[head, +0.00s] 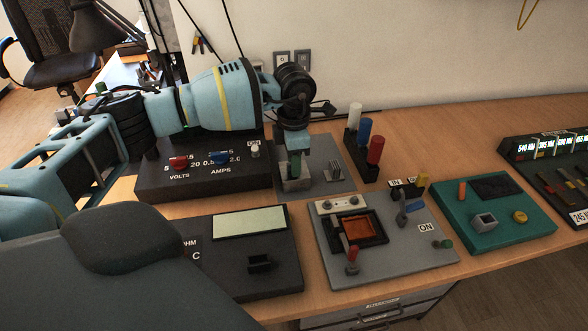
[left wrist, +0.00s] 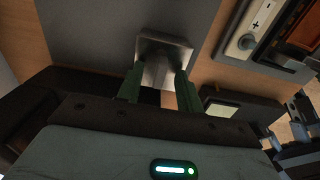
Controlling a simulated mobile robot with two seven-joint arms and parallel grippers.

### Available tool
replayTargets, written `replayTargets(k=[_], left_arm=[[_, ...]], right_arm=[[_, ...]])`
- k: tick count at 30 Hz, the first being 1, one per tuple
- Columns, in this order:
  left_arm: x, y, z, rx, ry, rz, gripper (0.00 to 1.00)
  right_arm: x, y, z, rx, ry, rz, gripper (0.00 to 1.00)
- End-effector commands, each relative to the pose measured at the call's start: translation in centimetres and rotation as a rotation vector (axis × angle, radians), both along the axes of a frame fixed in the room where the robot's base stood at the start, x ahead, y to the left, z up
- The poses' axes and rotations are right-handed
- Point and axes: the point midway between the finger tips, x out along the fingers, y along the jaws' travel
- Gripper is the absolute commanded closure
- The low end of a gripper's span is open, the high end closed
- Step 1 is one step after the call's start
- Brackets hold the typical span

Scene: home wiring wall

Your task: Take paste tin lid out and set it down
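My left gripper (head: 294,163) points down at a grey, square-based metal piece (head: 296,184) on a grey pad, left of the board with the orange window. In the left wrist view, the two green fingers (left wrist: 159,88) stand on either side of this piece (left wrist: 165,52). I cannot tell whether they press on it. I cannot tell for sure which thing is the paste tin lid. The teal board (head: 520,233) at the right carries a small grey square box (head: 484,221) and a round yellow piece (head: 520,216). My right gripper is not in view.
A dark power supply box (head: 200,181) stands left of the pad and a dark meter (head: 255,256) in front. White, blue and red posts (head: 363,132) stand behind right. The grey board (head: 410,258) has switches. Bare wood (head: 440,130) lies behind the boards at the right.

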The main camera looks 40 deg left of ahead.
Motion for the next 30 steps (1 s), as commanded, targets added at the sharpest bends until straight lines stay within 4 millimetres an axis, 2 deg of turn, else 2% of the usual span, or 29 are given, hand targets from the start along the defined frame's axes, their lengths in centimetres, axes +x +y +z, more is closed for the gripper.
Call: replayTargets(k=[4, 12, 23, 30], left_arm=[[0.0, 0.0, 0.0, 0.000, 0.000, 0.000, 0.65], [0.0, 0.0, 0.0, 0.000, 0.000, 0.000, 1.00], [0.0, 0.0, 0.2, -0.001, -0.001, 0.000, 1.00], [0.1, 0.0, 1.7, -0.001, -0.004, 0.000, 1.00]], right_arm=[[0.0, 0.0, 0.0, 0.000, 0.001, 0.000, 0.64], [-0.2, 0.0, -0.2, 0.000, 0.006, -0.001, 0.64], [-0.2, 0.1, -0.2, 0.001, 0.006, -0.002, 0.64], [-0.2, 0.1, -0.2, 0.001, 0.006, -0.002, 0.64]])
